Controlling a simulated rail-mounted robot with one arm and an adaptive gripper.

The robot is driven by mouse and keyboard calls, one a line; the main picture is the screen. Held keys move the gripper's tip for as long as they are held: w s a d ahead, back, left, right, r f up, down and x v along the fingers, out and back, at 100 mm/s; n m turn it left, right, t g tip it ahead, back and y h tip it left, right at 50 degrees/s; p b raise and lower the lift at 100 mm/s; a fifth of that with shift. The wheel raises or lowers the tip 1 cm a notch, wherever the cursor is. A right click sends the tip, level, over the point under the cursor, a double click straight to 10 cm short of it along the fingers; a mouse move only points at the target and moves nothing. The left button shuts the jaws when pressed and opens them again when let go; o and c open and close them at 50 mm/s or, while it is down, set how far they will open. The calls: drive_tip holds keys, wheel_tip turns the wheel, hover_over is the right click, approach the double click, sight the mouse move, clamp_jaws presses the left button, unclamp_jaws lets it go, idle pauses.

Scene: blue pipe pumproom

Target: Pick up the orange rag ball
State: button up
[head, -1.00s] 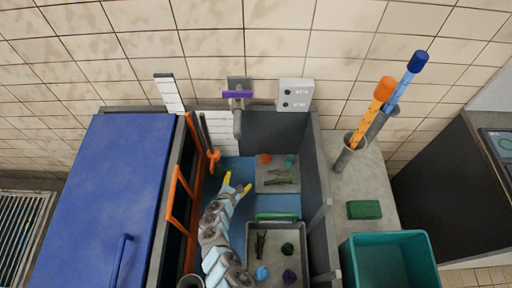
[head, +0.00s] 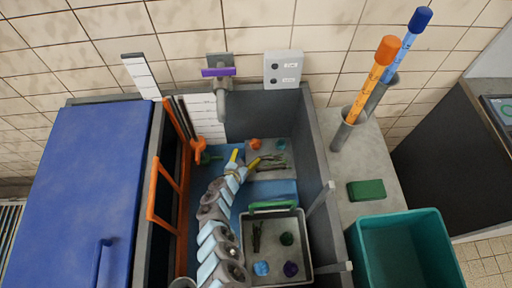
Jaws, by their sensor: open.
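The orange rag ball (head: 256,144) sits at the back left of a grey raised slab (head: 285,149) inside the sink-like basin. My gripper (head: 244,159) is open, its two yellow fingertips spread just left of and in front of the ball. The right fingertip reaches over the slab's left edge. I see nothing between the fingers. Whether a finger touches the ball cannot be told.
A teal ball (head: 281,145) and dark twigs (head: 270,163) lie on the slab. A tray (head: 304,228) with green, blue and purple balls stands in front. A tap (head: 221,95) hangs behind; an orange frame (head: 166,190) lines the left wall.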

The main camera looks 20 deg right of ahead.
sight(254, 148)
drive_tip(key=shift+b+x, duration=1.8)
drive_tip(key=shift+x, duration=0.5)
drive_tip(key=b+x, duration=0.4)
drive_tip(key=shift+s+d+f+b, duration=0.15)
drive_tip(key=shift+f+b, duration=0.15)
drive_tip(key=shift+f, duration=0.15)
drive_tip(key=shift+w+d+b, duration=0.15)
drive_tip(key=shift+w+b, duration=0.15)
drive_tip(key=shift+w, duration=0.05)
drive_tip(key=c, duration=1.3)
